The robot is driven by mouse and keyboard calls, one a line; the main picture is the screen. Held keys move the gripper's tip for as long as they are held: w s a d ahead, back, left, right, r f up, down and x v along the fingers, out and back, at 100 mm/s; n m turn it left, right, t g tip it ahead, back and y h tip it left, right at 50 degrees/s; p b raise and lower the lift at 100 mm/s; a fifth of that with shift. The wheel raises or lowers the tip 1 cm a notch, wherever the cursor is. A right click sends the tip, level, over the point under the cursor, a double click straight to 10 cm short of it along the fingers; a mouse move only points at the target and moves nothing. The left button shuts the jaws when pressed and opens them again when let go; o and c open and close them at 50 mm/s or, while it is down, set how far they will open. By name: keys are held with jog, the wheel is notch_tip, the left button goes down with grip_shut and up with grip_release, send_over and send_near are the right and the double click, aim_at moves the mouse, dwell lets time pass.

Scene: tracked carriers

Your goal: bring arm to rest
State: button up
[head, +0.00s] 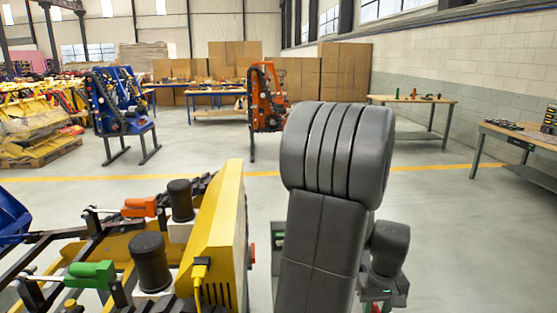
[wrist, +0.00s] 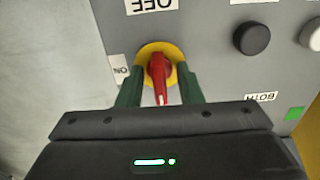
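In the wrist view my gripper (wrist: 160,92) has its two green fingers apart, one on each side of a red rotary switch handle (wrist: 158,70) on a yellow round base (wrist: 146,50). Gaps show between the fingers and the handle. The handle stands roughly upright in the picture. The switch sits on a grey panel (wrist: 205,55) with upside-down labels, OFF above it and ON to its left. In the head view my grey arm fills the middle right and my gripper's fingers cannot be made out.
A black knob (wrist: 251,38), a white button (wrist: 314,34) and a green square (wrist: 294,114) are on the panel. A machine with a yellow housing (head: 222,240) stands close at left. A workbench (head: 520,136) is at right. Floor at right is clear.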

jog(key=m, duration=0.4)
jog(key=shift+r+m, duration=0.25)
jog(key=shift+m, duration=0.15)
jog(key=m, duration=0.5)
dwell(0.4)
